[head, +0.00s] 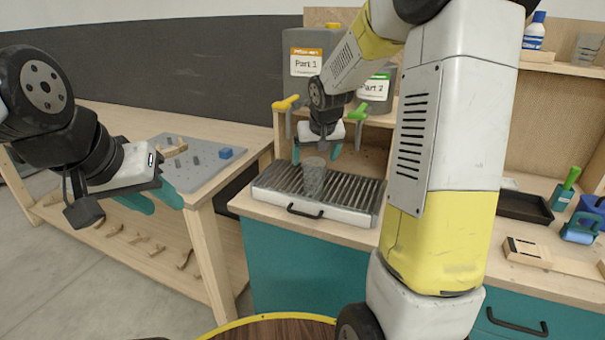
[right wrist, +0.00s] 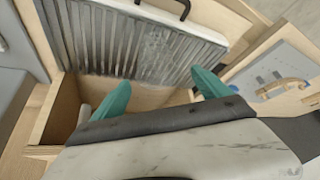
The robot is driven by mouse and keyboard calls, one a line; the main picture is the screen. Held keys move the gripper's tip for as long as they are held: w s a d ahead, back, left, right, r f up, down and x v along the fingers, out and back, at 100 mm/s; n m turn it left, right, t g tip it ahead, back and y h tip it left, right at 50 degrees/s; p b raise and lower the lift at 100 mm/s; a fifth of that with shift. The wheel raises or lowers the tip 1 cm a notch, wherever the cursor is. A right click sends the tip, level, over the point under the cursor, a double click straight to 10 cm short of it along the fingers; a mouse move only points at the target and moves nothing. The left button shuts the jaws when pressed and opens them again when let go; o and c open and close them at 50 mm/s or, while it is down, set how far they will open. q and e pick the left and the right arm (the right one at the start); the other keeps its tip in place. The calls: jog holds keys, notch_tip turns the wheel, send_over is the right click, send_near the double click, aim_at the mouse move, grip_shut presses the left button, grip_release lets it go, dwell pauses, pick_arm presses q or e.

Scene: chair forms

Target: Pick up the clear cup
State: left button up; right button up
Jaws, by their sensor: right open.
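A clear cup (head: 314,176) stands upright on the ribbed metal grate of a drip tray (head: 268,195) in the head view. In the right wrist view it shows only as a faint hazy patch over the slats, and its outline is hard to tell. My right gripper (head: 318,152) is open and empty, pointing down just above and behind the cup, with its teal fingers apart. The fingers also show in the right wrist view (right wrist: 160,90), short of the grate. My left gripper (head: 155,200) is open and empty at the left, away from the cup.
Two dispensers labelled Part 1 (head: 305,62) and Part 2 (head: 374,88), with yellow and green taps, stand above the tray. A grey pegboard (head: 205,170) with a blue block is on the left table. Another clear container (head: 587,48) stands on the upper right shelf.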

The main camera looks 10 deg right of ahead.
aim_at(314, 177)
jog(key=x, duration=0.9)
jog(key=shift+w+d+f, duration=0.15)
jog(key=shift+d, duration=0.1)
jog(key=shift+c, duration=0.2)
jog(key=c, duration=1)
